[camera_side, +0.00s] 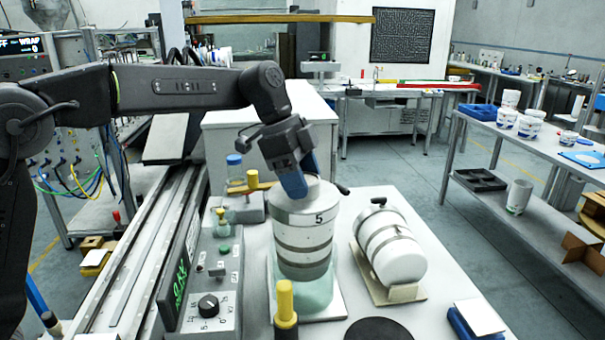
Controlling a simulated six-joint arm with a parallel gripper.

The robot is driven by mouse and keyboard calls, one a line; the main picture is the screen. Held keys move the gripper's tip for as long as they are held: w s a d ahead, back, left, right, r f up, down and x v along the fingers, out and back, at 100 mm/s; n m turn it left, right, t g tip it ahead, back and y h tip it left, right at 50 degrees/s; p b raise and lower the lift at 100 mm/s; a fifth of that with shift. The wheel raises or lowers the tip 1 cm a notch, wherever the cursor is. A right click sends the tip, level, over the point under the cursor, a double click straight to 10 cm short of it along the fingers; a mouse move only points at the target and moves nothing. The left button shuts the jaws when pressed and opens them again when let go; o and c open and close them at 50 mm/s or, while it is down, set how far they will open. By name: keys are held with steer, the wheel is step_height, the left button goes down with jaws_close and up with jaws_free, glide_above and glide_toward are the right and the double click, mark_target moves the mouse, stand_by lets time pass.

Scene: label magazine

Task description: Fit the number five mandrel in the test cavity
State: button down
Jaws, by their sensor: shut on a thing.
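The mandrel marked 5 (303,232) is a grey-white tapered cylinder with darker bands, standing close to upright. My gripper (296,188), with blue fingers, comes down from the upper left and is shut on the mandrel at its top; the exact contact is partly hidden. Below the mandrel is a pale green, see-through cup (311,297), which looks like the test cavity, on a white base plate. The mandrel's lower part overlaps the cup in the picture, its lower end above the cup's bottom. I cannot tell whether it touches the wall.
A second white banded mandrel (388,246) lies tilted on a wooden cradle to the right. A yellow-topped post (285,303) stands in front of the cup. A control box (209,290) with a black knob is at left. A black disc (379,330) lies at the front.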

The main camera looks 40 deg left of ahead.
steer(key=shift+f, duration=2.85)
steer(key=c, duration=0.6)
jaws_free()
steer(key=shift+c, duration=0.2)
steer(key=o, duration=0.5)
steer(key=shift+f, duration=0.1)
steer(key=shift+c, duration=0.2)
steer(key=shift+f, duration=0.15)
steer(key=v, duration=1.3)
steer(key=shift+d, duration=0.15)
steer(key=shift+s+a+r, duration=0.15)
steer(key=shift+a+r, duration=0.05)
steer(key=shift+r, duration=0.45)
